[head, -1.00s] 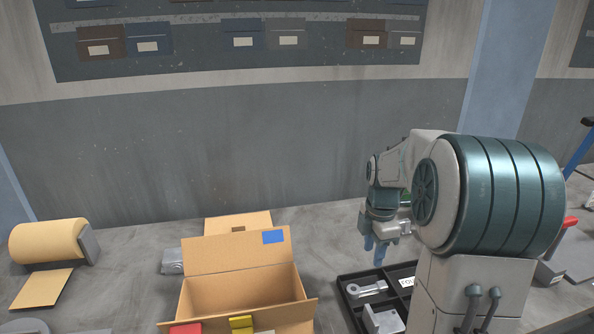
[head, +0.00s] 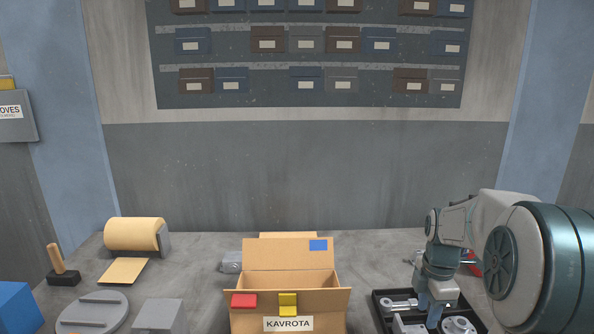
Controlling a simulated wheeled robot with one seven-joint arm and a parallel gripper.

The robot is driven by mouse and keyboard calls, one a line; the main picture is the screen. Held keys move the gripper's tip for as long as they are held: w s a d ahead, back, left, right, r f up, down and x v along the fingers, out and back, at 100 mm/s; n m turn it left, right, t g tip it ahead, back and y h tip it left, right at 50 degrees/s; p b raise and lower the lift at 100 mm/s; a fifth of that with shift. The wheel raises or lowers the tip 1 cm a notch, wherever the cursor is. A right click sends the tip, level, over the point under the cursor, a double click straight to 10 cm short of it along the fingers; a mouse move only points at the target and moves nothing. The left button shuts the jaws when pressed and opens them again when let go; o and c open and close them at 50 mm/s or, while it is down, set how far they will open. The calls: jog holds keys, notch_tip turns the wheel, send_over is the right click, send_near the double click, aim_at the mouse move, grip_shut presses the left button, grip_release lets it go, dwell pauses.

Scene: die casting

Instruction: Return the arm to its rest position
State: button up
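My arm is on the right side of the head view, folded with its big round joint near the camera. My gripper (head: 432,312) points down over the black tray (head: 379,315) at the lower right. Its fingers are small in the picture, and I cannot tell whether they are open or shut. Metal parts lie in the tray, among them a rod-like part (head: 398,304) and a round part (head: 458,326). The gripper and arm hide some of the tray.
An open cardboard box (head: 320,302) labelled KAVROTA stands in the middle of the bench, with red and yellow pieces at its front. A paper roll (head: 134,234), a stamp (head: 62,270), a grey round lid (head: 92,312) and a blue block (head: 16,306) are to the left. A wall stands behind.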

jog(key=s+a+r+m+t+p, duration=0.1)
jog(key=s+a+r+m, duration=0.2)
jog(key=s+a+m, duration=0.3)
jog(key=s+a+r+m+t+p, duration=0.1)
jog(key=s+a+r+m, duration=0.1)
jog(key=s+a+m, duration=0.5)
jog(key=s+m, duration=0.4)
jog(key=shift+s+a+r+m+t, duration=0.25)
jog(key=shift+a+r+m+t, duration=0.05)
jog(key=shift+r+m+t, duration=0.1)
